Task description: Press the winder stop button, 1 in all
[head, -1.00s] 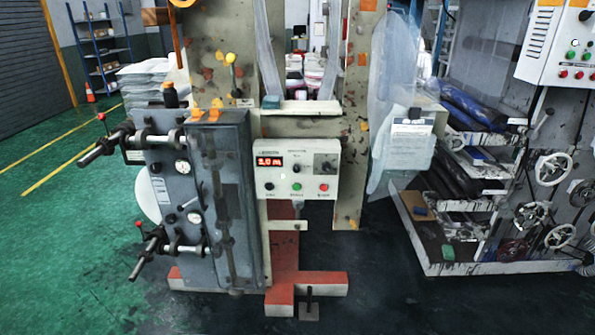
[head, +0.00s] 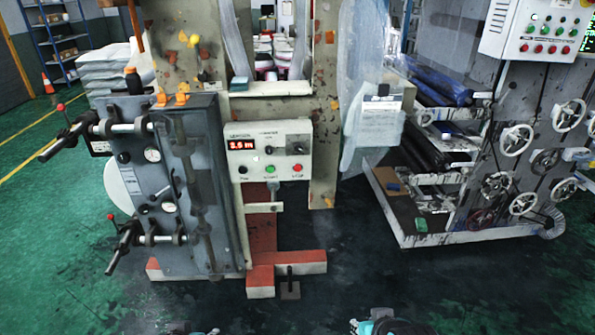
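A white control panel (head: 270,150) is fixed to the machine frame in the middle of the head view. It has a red lit display (head: 240,145), a dark knob, and a row of three buttons. These are a black button (head: 243,169), a green button (head: 271,169) and a red button (head: 298,168). Their small labels are too blurred to read surely, so I cannot confirm which is the winder stop button. Only small parts of my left gripper or arm (head: 190,328) and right gripper or arm (head: 385,323) show at the bottom edge, well short of the panel. Their fingers cannot be made out.
A grey cabinet (head: 205,185) with protruding rollers stands left of the panel. A red base (head: 290,263) and small dark pedal-like post (head: 289,285) lie below. A second console (head: 540,30) with green and red buttons is at upper right, above handwheels. Floor in front is clear.

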